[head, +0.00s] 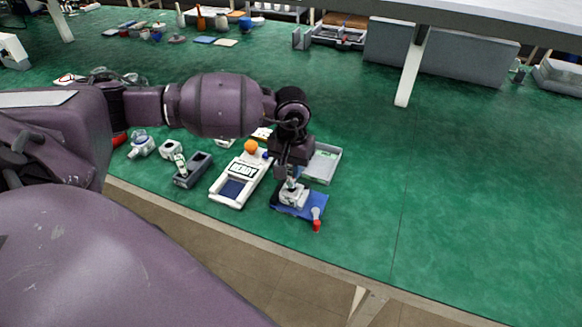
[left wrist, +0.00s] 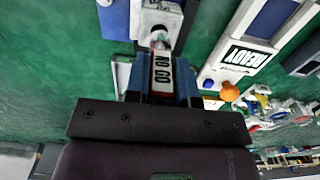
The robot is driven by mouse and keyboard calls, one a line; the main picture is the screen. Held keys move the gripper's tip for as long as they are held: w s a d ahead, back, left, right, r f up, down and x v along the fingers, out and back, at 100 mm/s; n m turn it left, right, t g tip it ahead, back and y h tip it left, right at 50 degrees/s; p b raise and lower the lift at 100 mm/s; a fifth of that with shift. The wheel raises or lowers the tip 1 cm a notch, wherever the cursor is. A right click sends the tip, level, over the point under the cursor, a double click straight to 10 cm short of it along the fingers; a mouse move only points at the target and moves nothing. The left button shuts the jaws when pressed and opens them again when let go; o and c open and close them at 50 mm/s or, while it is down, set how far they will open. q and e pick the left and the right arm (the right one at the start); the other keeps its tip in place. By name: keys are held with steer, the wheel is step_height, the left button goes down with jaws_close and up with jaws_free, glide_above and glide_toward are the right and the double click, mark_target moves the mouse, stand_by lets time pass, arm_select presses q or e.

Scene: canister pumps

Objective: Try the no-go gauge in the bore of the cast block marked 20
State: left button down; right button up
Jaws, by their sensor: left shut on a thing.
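My left gripper (head: 288,174) points down over a pale grey cast block (head: 294,196) that sits on a blue mat (head: 280,208). In the left wrist view the gripper (left wrist: 162,88) is shut on the no-go gauge (left wrist: 162,72), whose label reads NO GO. The gauge's far end meets the block (left wrist: 158,18) near its top face. I cannot tell whether it is inside the bore or only at its mouth. The block's marking is not readable. My right gripper is not in view.
A small red-ended piece (head: 316,224) lies by the mat's front right corner. A white device reading READY (head: 226,199), with an orange knob (head: 251,146), stands left of the mat. A grey tray (head: 323,164) is behind. The green bench is clear to the right.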

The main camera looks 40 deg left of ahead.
arm_select(q)
step_height(320, 180, up, 2)
steer(key=shift+r+p, duration=0.6)
steer(key=shift+r, duration=0.7)
